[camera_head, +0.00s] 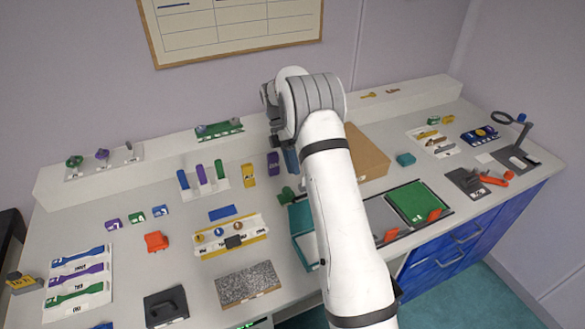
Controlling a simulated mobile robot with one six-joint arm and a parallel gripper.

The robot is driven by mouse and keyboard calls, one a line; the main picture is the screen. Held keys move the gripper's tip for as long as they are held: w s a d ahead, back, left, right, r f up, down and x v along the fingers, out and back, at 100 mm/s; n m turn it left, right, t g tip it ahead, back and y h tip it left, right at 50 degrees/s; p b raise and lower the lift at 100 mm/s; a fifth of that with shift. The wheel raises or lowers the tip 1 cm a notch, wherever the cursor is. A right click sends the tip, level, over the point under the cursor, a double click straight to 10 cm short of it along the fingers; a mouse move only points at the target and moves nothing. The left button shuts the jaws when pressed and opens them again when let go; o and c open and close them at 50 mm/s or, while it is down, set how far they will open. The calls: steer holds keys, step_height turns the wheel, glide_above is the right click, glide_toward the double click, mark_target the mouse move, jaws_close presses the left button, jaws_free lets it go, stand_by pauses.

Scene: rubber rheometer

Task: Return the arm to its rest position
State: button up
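My white arm (340,200) rises from the bottom of the view and reaches out over the middle of the bench. Its far end is a grey-banded joint (318,98) in front of the back ledge. Dark parts of what looks like my gripper (272,112) show at the left side of this joint. The fingers are hidden behind the arm, so I cannot see whether they are open or hold anything.
The bench (205,275) is crowded on both sides of my arm. Left are a dumbbell-sample tray (78,278), a yellow-edged rack (230,238) and a speckled slab (248,284). Right are a brown box (366,155), a green panel (418,200) and a magnifier stand (517,155).

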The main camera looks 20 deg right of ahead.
steer(key=shift+r, duration=0.1)
steer(key=s+a+r+m+t+b, duration=0.15)
steer(key=s+r+m+t, duration=0.35)
steer(key=s+r+m, duration=0.6)
steer(key=s+a+r+m+t+y, duration=0.1)
steer(key=s+m+t, duration=0.4)
steer(key=s, duration=1.5)
steer(key=r+m, duration=0.1)
steer(key=m, duration=0.2)
steer(key=shift+a+m+t+b, duration=0.3)
steer(key=shift+m, duration=0.1)
